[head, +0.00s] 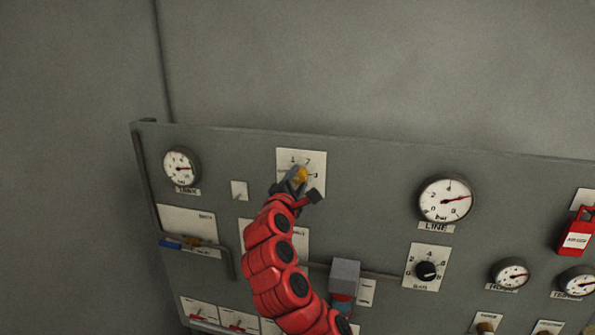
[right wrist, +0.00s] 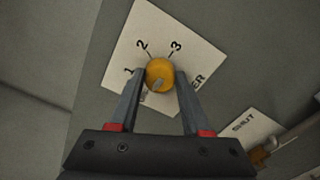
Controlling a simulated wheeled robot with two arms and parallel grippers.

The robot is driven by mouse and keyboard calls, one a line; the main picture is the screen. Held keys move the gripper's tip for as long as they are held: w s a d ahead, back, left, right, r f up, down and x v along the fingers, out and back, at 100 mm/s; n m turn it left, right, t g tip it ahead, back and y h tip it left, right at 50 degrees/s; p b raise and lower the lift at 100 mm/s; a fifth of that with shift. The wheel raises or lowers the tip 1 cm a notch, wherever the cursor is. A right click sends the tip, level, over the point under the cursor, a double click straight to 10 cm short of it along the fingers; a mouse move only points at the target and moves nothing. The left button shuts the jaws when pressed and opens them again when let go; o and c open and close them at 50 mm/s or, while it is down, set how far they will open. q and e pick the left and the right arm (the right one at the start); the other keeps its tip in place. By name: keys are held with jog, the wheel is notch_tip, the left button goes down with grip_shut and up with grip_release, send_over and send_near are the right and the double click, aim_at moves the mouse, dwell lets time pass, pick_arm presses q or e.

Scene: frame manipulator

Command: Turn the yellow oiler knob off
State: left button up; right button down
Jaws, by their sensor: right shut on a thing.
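The yellow oiler knob (head: 301,174) sits on a white dial plate (head: 317,160) at the upper middle of the grey panel. In the right wrist view the knob (right wrist: 160,72) is round, with a grey mark on its lower side. The numbers 1, 2 and 3 show around its upper side; the label below is partly hidden, ending in "ER". My right gripper (head: 297,186) reaches up from below, and in the right wrist view its fingers (right wrist: 161,78) are shut on the knob from both sides. My left gripper is not in view.
A TANK gauge (head: 181,167) is at the left and a LINE gauge (head: 446,199) at the right. A black knob (head: 426,271) is below the LINE gauge. A blue-handled valve (head: 190,243) and a red lockout tag (head: 577,239) are farther off. Bare panel lies right of the dial plate.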

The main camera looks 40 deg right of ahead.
jog(key=shift+n+p, duration=0.45)
jog(key=shift+n, duration=0.05)
jog(key=shift+c, duration=1.8)
grip_release()
